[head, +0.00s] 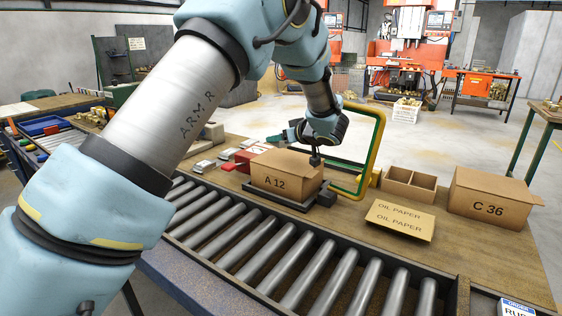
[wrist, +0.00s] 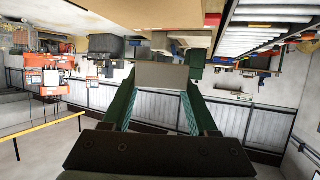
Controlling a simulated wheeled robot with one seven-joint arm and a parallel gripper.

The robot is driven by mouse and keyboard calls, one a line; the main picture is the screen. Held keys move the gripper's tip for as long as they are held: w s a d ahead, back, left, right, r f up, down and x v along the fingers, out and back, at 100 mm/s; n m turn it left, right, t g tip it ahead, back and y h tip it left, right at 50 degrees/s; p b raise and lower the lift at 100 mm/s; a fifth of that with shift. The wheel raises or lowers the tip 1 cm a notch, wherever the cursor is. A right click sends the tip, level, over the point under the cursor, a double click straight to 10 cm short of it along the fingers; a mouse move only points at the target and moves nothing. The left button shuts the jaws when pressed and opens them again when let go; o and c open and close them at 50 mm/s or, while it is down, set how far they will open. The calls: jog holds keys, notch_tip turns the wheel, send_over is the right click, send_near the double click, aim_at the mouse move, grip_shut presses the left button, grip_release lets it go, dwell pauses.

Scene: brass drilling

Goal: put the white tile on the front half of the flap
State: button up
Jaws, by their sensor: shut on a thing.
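My gripper (wrist: 162,88) shows two green fingers in the wrist view, shut on a flat, shaded grey-brown piece, taken as the white tile (wrist: 162,75); its colour does not read as white there. In the head view my gripper (head: 274,138) points left, above and behind the cardboard box A 12 (head: 283,180). I cannot make out the held tile in the head view. The box stands on a dark base by the rollers. Its top looks closed, but I cannot tell which part is the flap.
A green and yellow frame (head: 375,150) stands just right of my wrist. A red fixture (head: 243,158) and small pale blocks (head: 204,165) lie left of the box. A divided tray (head: 409,187), an oil paper pack (head: 400,220) and box C 36 (head: 490,196) stand right. Rollers (head: 285,255) run in front.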

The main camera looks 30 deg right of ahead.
aim_at(281, 164)
jog(key=shift+f+p, duration=0.45)
jog(key=shift+f, duration=2.8)
jog(key=shift+f, duration=0.2)
jog(key=o, duration=1.4)
jog(key=shift+c, duration=0.2)
jog(key=shift+r, duration=0.1)
jog(key=shift+r, duration=0.15)
jog(key=b+v, duration=0.2)
jog(key=v, duration=1)
